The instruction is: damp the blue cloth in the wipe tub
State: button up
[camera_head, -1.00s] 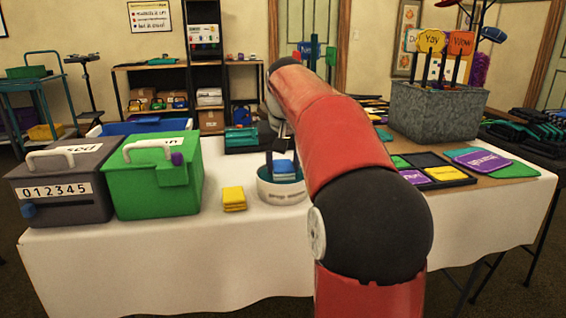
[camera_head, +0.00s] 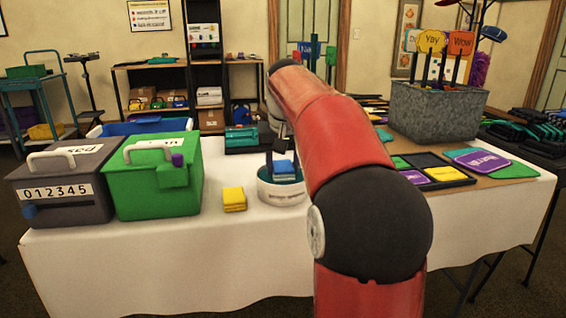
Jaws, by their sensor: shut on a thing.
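The blue cloth (camera_head: 284,167) is a small folded block at the mouth of the wipe tub (camera_head: 281,193), a low round white tub with teal inside. My gripper (camera_head: 282,156) reaches down over the tub and is shut on the cloth. The cloth's underside is at or just inside the rim; I cannot tell how deep it sits. My red and black arm hides the area to the right of the tub.
A folded yellow cloth (camera_head: 234,199) lies left of the tub. A green box (camera_head: 150,190) and a grey box (camera_head: 66,190) stand further left. A metal planter (camera_head: 436,110) and a black sorting tray (camera_head: 462,183) are right of my arm.

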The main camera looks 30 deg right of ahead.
aim_at(283, 166)
jog(key=shift+r+p, duration=2.2)
jog(key=shift+r, duration=1.25)
